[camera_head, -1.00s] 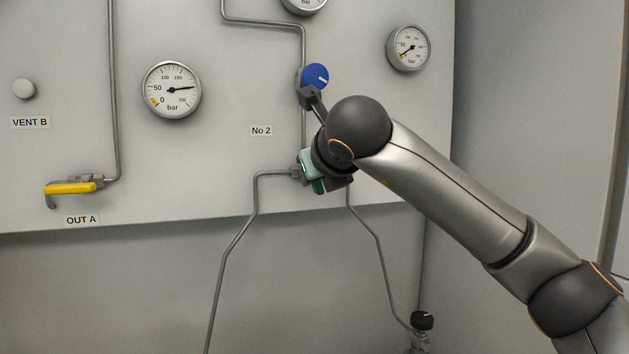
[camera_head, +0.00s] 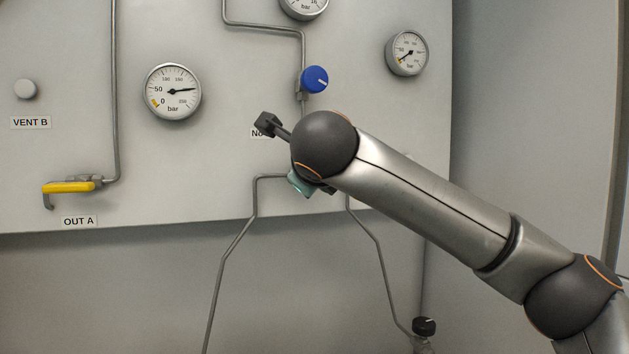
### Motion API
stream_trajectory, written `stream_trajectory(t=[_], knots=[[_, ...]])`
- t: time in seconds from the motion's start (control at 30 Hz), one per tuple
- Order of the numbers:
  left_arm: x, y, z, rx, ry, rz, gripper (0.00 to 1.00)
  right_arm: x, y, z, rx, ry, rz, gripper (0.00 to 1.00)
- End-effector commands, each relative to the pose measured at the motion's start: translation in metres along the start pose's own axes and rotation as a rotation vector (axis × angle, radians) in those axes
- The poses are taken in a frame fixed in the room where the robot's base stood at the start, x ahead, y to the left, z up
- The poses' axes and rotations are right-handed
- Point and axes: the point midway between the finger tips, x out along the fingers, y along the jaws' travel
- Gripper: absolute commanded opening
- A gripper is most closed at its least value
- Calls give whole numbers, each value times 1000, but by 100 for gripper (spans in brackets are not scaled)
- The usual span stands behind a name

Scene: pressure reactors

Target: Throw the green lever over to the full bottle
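My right arm comes in from the lower right and its wrist covers the valve where the pipes meet under the No 2 label. One pipe runs down left from the valve and one down right to a black-capped fitting (camera_head: 424,327). I cannot tell which bottle is full. My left gripper is not in view.
A blue knob (camera_head: 314,79) sits above my wrist. Gauges (camera_head: 172,91) and (camera_head: 407,53) are on the grey panel. A yellow lever (camera_head: 69,187) is at OUT A, and a grey knob (camera_head: 25,89) above VENT B.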

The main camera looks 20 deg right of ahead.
Motion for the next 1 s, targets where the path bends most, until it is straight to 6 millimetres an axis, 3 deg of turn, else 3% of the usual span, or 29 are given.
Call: stream_trajectory(t=[0.33, 0.37, 0.63, 1.0], knots=[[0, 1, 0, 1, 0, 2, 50, -1, -1, 2, -6, -5, -4, 0], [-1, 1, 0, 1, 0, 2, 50, -1, -1, 2, -5, -5, -4, 17], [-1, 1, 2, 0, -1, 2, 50, 0, 0, 1, -4, -3, -2, 46], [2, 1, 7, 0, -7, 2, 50, -10, 0, 0, -3, -4, -2, 46]])
